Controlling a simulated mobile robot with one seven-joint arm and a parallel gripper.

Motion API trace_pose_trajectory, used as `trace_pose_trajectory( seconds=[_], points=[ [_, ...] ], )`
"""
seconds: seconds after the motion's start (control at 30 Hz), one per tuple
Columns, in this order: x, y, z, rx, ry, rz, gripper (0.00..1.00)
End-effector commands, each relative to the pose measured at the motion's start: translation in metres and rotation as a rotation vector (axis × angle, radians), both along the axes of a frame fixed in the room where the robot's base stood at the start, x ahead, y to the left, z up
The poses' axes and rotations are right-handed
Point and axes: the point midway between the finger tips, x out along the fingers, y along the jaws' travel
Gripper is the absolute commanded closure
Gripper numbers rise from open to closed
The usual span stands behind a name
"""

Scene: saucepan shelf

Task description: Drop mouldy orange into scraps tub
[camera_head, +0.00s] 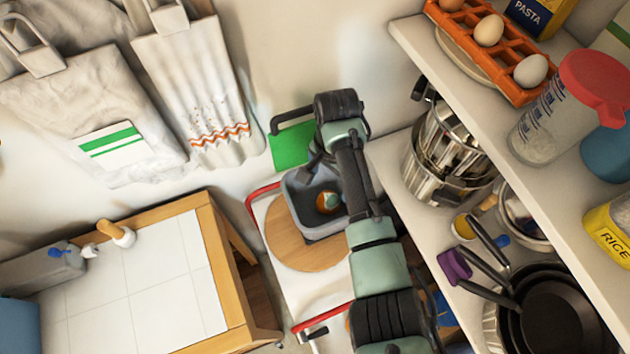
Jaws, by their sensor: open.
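The mouldy orange (328,202), orange with pale and greenish patches, shows inside the outline of the grey scraps tub (299,207). It looks to lie on the tub's floor, apart from my gripper. The tub stands on a round wooden board (287,245). My gripper (316,168) is open, at the tub's far side, above and beyond the orange. My arm covers the tub's right side, and the fingertips are small and hard to make out.
The board rests on a white red-edged trolley (307,292). A green board (290,153) is behind the tub. Shelves at right hold steel saucepans (440,150), dark frying pans (556,318) and an orange egg tray (482,48). A tiled table (150,285) stands at left; cloth bags (90,100) hang behind.

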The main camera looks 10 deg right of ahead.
Motion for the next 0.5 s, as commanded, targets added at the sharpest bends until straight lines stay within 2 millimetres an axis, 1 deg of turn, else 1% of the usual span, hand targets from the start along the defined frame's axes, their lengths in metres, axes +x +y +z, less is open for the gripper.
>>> trace_pose_trajectory(
  seconds=[0.03,0.3,0.5],
  points=[
    [0.001,0.0,0.011,0.0,-0.005,0.001,0.0],
    [0.002,0.0,0.071,-0.001,-0.006,0.002,0.0],
    [0.001,0.0,0.102,-0.001,-0.003,0.001,0.0]
  ],
)
